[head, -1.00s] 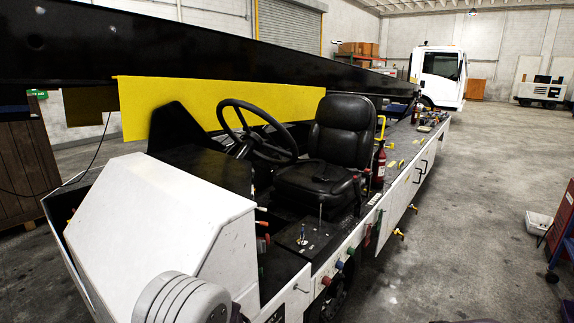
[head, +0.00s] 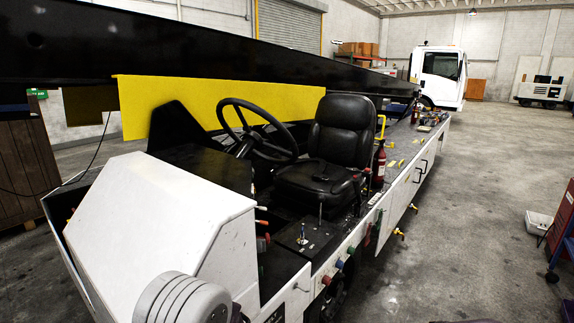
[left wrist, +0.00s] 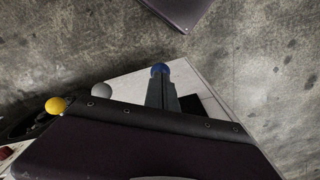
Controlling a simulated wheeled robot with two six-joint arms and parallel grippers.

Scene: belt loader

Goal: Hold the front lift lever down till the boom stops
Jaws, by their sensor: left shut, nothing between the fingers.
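The black boom (head: 200,45) runs across the upper left of the head view above the yellow panel (head: 220,100). A row of coloured lever knobs, with a blue one (head: 338,264) among them, lines the side of the loader by the seat. I cannot tell which is the front lift lever. In the left wrist view my left gripper (left wrist: 161,82) is shut and empty. A blue knob (left wrist: 160,69) shows right at its fingertips; I cannot tell whether they touch. A grey knob (left wrist: 101,91) and a yellow knob (left wrist: 55,105) stand to the left. My right gripper is not in view.
The black seat (head: 342,135) and steering wheel (head: 257,130) stand behind the white front housing (head: 150,220). A red extinguisher (head: 379,165) stands beside the seat. The concrete floor right of the loader is largely clear, with a white box (head: 538,222) at far right.

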